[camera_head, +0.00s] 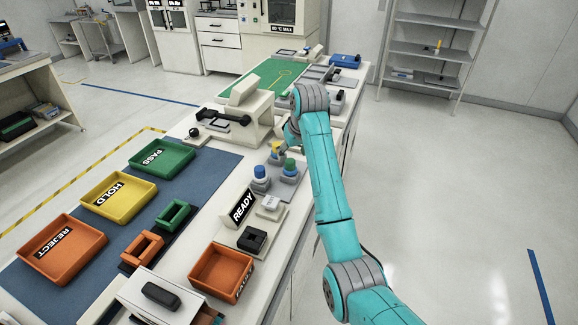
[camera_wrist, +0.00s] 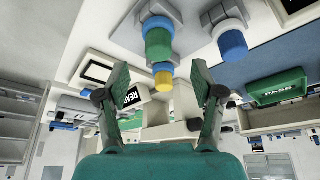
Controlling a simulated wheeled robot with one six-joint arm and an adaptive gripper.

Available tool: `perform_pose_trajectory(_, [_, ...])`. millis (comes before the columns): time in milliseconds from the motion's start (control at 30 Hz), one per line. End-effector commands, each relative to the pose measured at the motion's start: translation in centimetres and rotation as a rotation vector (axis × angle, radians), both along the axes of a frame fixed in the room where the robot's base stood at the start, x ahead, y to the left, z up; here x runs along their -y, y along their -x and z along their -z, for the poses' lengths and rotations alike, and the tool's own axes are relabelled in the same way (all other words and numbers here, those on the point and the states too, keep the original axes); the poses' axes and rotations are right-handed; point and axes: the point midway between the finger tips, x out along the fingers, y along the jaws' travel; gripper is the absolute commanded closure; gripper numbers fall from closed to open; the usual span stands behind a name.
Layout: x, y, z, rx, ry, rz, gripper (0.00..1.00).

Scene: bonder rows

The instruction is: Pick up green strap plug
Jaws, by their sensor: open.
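The green strap plug (camera_head: 290,165) stands upright on a grey plate (camera_head: 300,184) on the bench. In the wrist view the green plug (camera_wrist: 159,44), with a blue band, appears upside down, ahead of and between my open fingers. My gripper (camera_wrist: 158,82) is empty and apart from the plug. In the head view my arm mostly hides the gripper. A blue-and-white plug (camera_head: 260,173) stands to the left of the green one. A yellow plug (camera_head: 276,147) is behind them, and its yellow part (camera_wrist: 163,79) also shows in the wrist view.
A READY sign (camera_head: 242,207), a black block (camera_head: 252,239) and an orange bin (camera_head: 221,272) stand nearer on the bench. Green, yellow and orange trays lie on the blue mat (camera_head: 208,171) at left. A cream bonder machine (camera_head: 246,112) stands behind. Open floor lies right.

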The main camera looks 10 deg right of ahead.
Motion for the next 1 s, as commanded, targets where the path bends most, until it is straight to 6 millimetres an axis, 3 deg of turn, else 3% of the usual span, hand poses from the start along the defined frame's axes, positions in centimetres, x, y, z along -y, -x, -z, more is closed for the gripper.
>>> perform_pose_trajectory(267, [-0.1, -0.7, 2.0, -0.001, 0.000, 0.000, 0.33])
perform_pose_trajectory(600, [-0.2, -2.2, 5.8, -0.001, 0.000, 0.000, 0.33])
perform_pose_trajectory(900, [-0.2, -2.4, 6.2, 0.001, 0.000, 0.000, 0.33])
perform_pose_trajectory(1000, [-0.2, -2.4, 6.2, 0.001, 0.000, 0.000, 0.58])
